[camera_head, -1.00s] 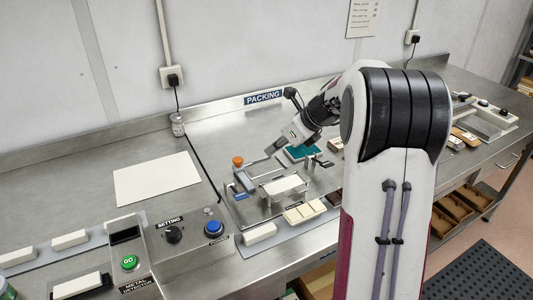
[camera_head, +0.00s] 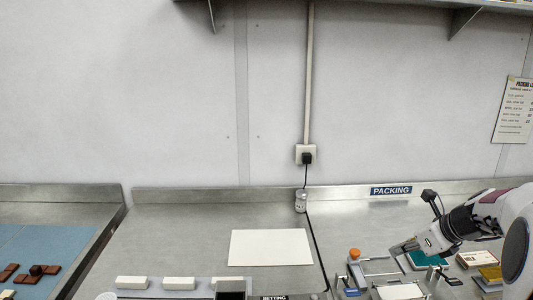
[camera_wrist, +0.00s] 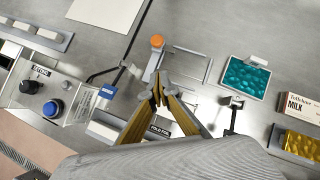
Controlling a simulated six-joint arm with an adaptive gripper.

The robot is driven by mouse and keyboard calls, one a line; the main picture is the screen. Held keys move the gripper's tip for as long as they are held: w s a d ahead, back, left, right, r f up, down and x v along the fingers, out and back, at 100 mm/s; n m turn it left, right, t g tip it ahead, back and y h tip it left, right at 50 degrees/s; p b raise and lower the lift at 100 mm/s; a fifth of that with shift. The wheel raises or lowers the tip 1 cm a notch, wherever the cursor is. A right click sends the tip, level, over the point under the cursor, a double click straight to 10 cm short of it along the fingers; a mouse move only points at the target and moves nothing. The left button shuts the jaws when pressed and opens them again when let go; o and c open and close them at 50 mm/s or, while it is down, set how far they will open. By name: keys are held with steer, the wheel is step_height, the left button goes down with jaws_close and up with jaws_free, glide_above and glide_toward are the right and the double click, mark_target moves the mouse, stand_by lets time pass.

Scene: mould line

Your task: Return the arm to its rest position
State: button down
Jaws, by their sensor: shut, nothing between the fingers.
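My gripper (camera_wrist: 160,97) shows in the wrist view with its two yellow-lined fingers together at the tips and nothing between them. It is above the packing fixture, a metal frame (camera_wrist: 190,62) with an orange knob (camera_wrist: 157,41). In the head view my gripper (camera_head: 402,247) is at the lower right, beside the orange knob (camera_head: 355,254) and above the bench. My arm comes in from the right edge, bent down towards the fixture.
A teal tray (camera_wrist: 246,78) and a milk chocolate box (camera_wrist: 302,106) lie right of the fixture. A blue button (camera_wrist: 52,109) and dial stand to its left. A white sheet (camera_head: 271,248) lies flat on the bench. Brown chocolate pieces (camera_head: 38,270) lie far left.

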steer(key=s+f+n, duration=0.1)
steer(key=s+f+n+g, duration=0.1)
steer(key=n, duration=0.1)
steer(key=s+f+n, duration=0.1)
steer(key=s+n, duration=0.1)
steer(key=shift+s+a+f+g, duration=0.1)
steer(key=shift+a+f+g, duration=0.15)
steer(key=shift+a+g, duration=0.15)
steer(key=s+a+r+n+h, duration=0.1)
steer(key=s+a+r+n, duration=0.1)
steer(key=s+a+n, duration=0.4)
steer(key=s+a+r+n+h, duration=0.1)
steer(key=s+a+r+n, duration=0.2)
steer(key=s+a+n, duration=0.4)
steer(key=s+a+r+n+h, duration=0.1)
steer(key=s+a+r+n, duration=0.2)
steer(key=s+a+n, duration=0.3)
steer(key=shift+s+a+n+h, duration=0.25)
steer(key=shift+s+n, duration=2.65)
steer(key=shift+s, duration=3.2)
